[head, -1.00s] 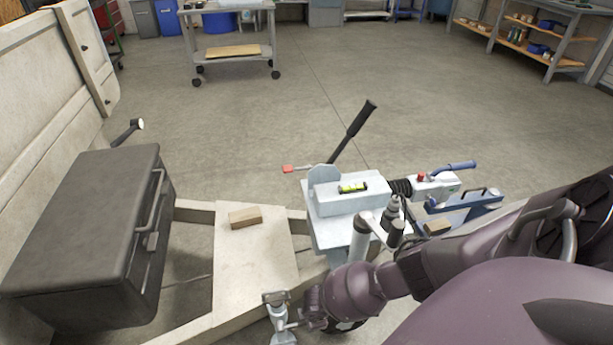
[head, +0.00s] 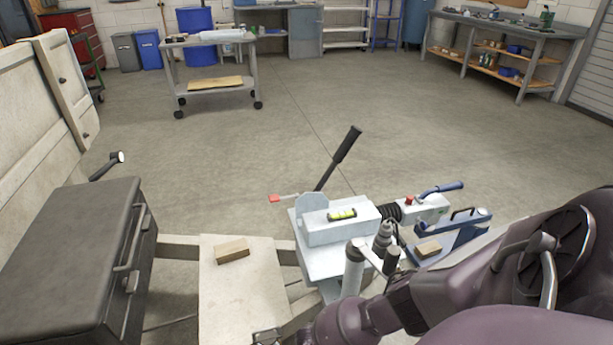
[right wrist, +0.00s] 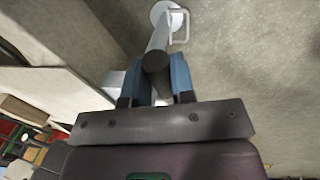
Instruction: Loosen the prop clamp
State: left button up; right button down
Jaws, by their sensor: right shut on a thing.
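My right gripper (right wrist: 156,90) shows in the right wrist view, with a blue finger on each side of a dark, round-ended handle (right wrist: 155,62). It is shut on this handle, which I take to be the prop clamp's handle. Beyond it a grey prop tube (right wrist: 158,36) runs to a pale round foot (right wrist: 168,14) with a loop, over the concrete floor. The clamp body is hidden. My left gripper is in neither view.
A pale trailer frame board (head: 235,285) carries a wood block (head: 232,251). A black box (head: 70,245) stands left. The hitch housing (head: 340,223) with a level, an upright dark lever (head: 338,158) and a jockey tube (head: 354,268) stand near my right arm.

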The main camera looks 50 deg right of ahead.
jog(key=shift+w+r, duration=0.1)
jog(key=shift+w+a+r+h+p, duration=0.2)
jog(key=shift+r+h+p, duration=0.1)
jog(key=shift+r+h, duration=0.15)
jog(key=shift+a+r+g+h, duration=0.1)
jog(key=shift+r+g+h, duration=0.2)
jog(key=shift+g, duration=0.1)
jog(key=shift+w+a+r+g+h+p, duration=0.3)
jog(key=shift+a+r+g+h, duration=0.15)
jog(key=shift+r+h, duration=0.25)
jog(key=shift+w+a+r+n+g+h, duration=0.1)
jog(key=shift+a+r+n+g+h, duration=0.3)
jog(key=shift+h, duration=0.45)
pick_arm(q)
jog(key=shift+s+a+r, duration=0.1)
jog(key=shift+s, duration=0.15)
pick_arm(e)
jog(key=shift+w+r+g, duration=0.1)
jog(key=shift+r+g, duration=0.1)
jog(key=shift+g, duration=0.05)
jog(key=c, duration=1)
grip_release()
